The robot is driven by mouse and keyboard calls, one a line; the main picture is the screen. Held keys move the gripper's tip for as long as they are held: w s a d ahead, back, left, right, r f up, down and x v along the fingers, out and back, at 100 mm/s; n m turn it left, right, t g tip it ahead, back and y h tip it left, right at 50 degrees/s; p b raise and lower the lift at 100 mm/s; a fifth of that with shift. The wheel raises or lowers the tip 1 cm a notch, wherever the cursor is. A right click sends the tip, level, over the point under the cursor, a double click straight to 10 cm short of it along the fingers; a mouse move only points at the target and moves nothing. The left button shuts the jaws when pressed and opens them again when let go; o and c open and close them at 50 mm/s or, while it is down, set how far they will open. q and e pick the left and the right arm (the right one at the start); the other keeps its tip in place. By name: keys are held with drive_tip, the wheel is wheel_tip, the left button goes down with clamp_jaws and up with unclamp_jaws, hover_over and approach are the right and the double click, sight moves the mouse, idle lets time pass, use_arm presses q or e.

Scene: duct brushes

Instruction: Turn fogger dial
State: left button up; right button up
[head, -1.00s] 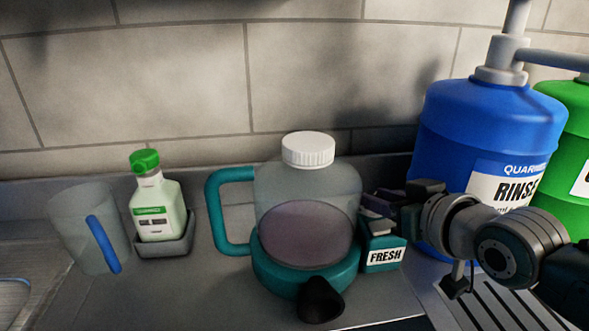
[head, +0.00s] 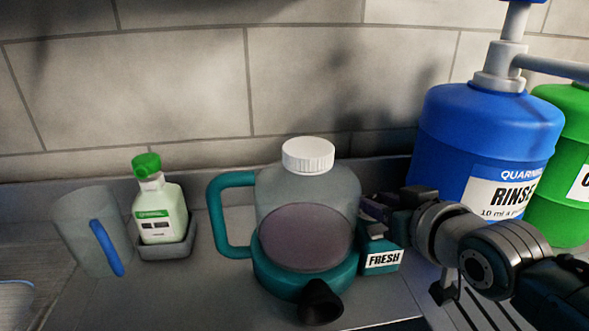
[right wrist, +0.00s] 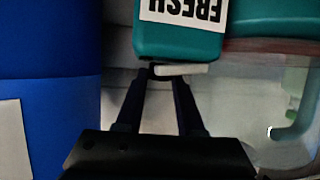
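The fogger has a clear tank (head: 305,235) with pinkish liquid, a white cap (head: 308,155), a teal base and handle (head: 216,215), and a black nozzle (head: 320,303). A teal box labelled FRESH (head: 381,258) sits on its right side; the box also shows in the right wrist view (right wrist: 180,35). My right gripper (head: 385,203) is at the box's upper right. In the right wrist view its two fingers (right wrist: 165,77) are apart, tips close to the box edge, by a small pale tab (right wrist: 182,69). Contact is unclear. The dial is not clearly seen. My left gripper is out of view.
A blue RINSE jug (head: 480,130) and a green jug (head: 565,150) stand close behind my right arm. A green-capped bottle (head: 158,212) in a grey tray and a clear cup with a blue handle (head: 88,235) are on the left. A tiled wall closes the back.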

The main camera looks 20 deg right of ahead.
drive_tip(key=shift+o, duration=0.5)
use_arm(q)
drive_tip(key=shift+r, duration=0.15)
use_arm(e)
drive_tip(key=shift+s+r, duration=0.2)
drive_tip(key=shift+s, duration=0.1)
use_arm(q)
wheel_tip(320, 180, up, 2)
drive_tip(key=shift+p, duration=1.15)
use_arm(e)
drive_tip(key=v, duration=0.9)
drive_tip(key=shift+s, duration=0.1)
